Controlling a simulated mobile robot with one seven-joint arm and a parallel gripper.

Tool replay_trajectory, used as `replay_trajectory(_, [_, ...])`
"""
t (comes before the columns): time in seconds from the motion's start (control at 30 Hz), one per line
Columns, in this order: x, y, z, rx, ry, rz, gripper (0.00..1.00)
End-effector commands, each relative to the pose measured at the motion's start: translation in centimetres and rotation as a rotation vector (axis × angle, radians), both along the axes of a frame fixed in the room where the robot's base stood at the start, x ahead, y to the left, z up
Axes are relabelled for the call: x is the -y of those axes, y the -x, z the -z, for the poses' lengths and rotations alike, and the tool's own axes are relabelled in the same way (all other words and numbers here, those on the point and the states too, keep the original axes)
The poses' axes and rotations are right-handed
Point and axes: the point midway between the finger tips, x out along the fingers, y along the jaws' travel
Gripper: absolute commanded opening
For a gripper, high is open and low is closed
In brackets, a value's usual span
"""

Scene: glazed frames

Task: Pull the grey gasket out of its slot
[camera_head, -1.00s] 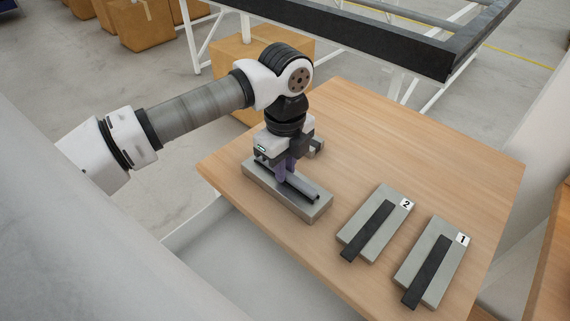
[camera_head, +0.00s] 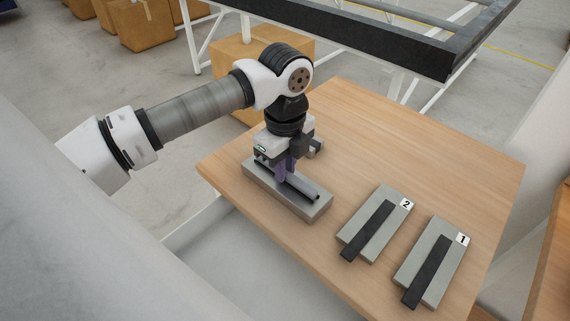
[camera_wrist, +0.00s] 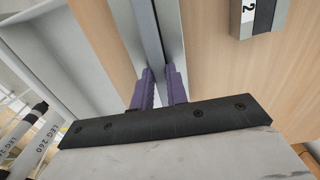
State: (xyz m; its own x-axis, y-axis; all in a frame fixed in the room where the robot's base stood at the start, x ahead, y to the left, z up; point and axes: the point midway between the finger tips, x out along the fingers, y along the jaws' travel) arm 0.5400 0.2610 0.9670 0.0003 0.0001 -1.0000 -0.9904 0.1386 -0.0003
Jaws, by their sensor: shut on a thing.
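A grey block (camera_head: 316,211) lies on the wooden table below my gripper (camera_head: 285,176). A grey strip, the gasket (camera_head: 303,185), runs lengthwise along its top in the slot. My gripper points down with its purple fingers shut on the gasket, one on each side. In the wrist view, the fingers (camera_wrist: 162,85) straddle the gasket (camera_wrist: 149,35), which runs away from them. The part between and under the fingers is hidden, so how deep it sits there cannot be told.
Two grey plates with dark bars, marked 2 (camera_head: 361,239) and 1 (camera_head: 419,281), lie to the right on the table (camera_head: 400,150). The table's middle and back are bare. Cardboard boxes (camera_head: 240,70) and a white-legged frame with a dark edge (camera_head: 370,42) stand behind.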

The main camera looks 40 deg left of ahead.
Motion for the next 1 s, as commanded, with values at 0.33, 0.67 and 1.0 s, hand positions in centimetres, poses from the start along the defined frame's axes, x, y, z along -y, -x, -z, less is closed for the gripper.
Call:
replay_trajectory(0.33, [0.0, 0.0, -0.1, -0.001, 0.000, 0.000, 0.00])
replay_trajectory(0.67, [0.0, 0.0, -0.6, 0.001, -0.001, 0.000, 0.00])
replay_trajectory(1.0, [0.0, 0.0, -1.8, 0.000, -0.002, -0.001, 0.00])
